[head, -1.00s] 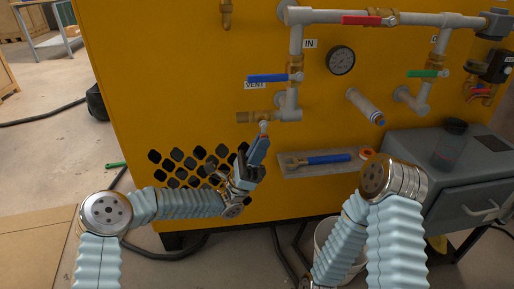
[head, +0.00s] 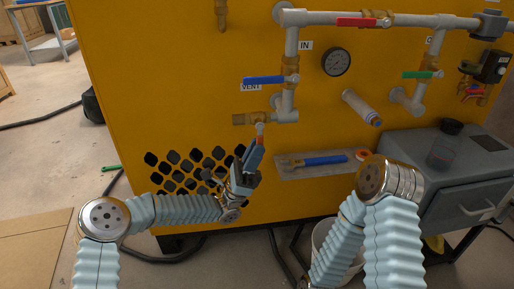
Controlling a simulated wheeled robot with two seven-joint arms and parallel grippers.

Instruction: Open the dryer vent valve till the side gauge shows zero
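The vent valve (head: 244,119) is a brass fitting low on the left of the grey pipework, below the partly covered VENT label. Whether the fingers are clamped on the lever cannot be made out. The round gauge (head: 336,62) is to the upper right; its needle is too small to read. My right arm reaches in at lower right, and its gripper is not visible.
A second blue lever (head: 264,80) lies level above the vent valve. A red lever (head: 356,22) and a green lever (head: 418,75) are on other pipes. A shelf (head: 290,173) with a blue-handled wrench (head: 318,161) and a grey cabinet (head: 465,180) are to the right.

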